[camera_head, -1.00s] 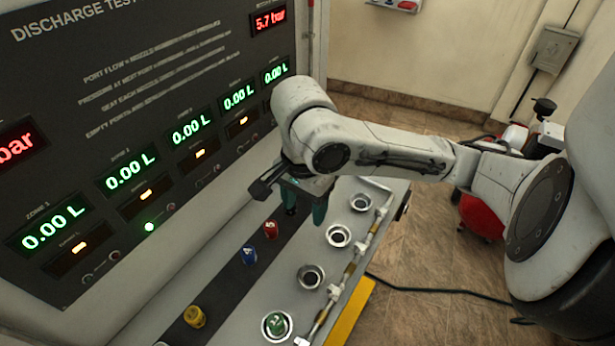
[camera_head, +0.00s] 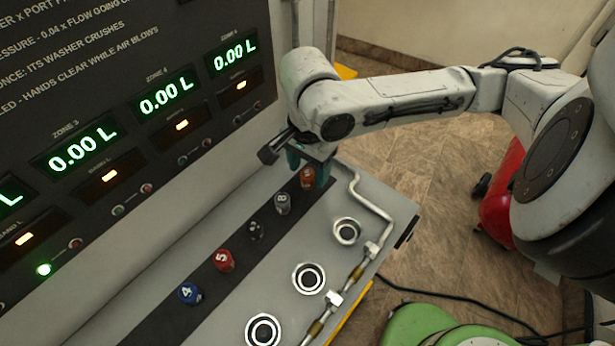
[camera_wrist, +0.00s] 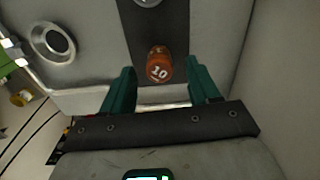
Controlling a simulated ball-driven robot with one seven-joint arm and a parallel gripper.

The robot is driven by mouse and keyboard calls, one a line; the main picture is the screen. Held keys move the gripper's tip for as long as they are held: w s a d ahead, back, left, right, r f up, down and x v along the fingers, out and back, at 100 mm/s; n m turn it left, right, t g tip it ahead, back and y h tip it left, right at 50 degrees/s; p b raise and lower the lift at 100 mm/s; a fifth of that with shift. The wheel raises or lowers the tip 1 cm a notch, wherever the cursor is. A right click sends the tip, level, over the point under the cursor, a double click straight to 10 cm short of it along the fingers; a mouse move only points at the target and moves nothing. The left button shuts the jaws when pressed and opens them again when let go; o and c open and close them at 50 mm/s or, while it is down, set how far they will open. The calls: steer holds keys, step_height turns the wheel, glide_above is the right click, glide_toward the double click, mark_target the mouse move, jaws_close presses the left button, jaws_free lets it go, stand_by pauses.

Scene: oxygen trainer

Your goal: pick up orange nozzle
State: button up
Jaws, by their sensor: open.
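The orange nozzle (camera_head: 307,177), marked 10 in the wrist view (camera_wrist: 159,65), stands at the far end of the dark strip on the bench. My gripper (camera_head: 310,165) is open and empty, with its green fingers close to the nozzle. In the wrist view the two fingertips (camera_wrist: 158,82) lie to either side of the nozzle's lower part, with gaps on both sides. I cannot tell how far above the bench the fingertips are.
A grey nozzle (camera_head: 282,203), a black nozzle (camera_head: 256,230), a red nozzle (camera_head: 224,260) and a blue nozzle (camera_head: 190,293) stand along the same strip. Round ports (camera_head: 347,231) and a pipe (camera_head: 372,250) run along the right. The display panel (camera_head: 120,110) rises at left.

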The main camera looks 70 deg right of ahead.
steer(key=shift+f, duration=1.15)
jaws_close()
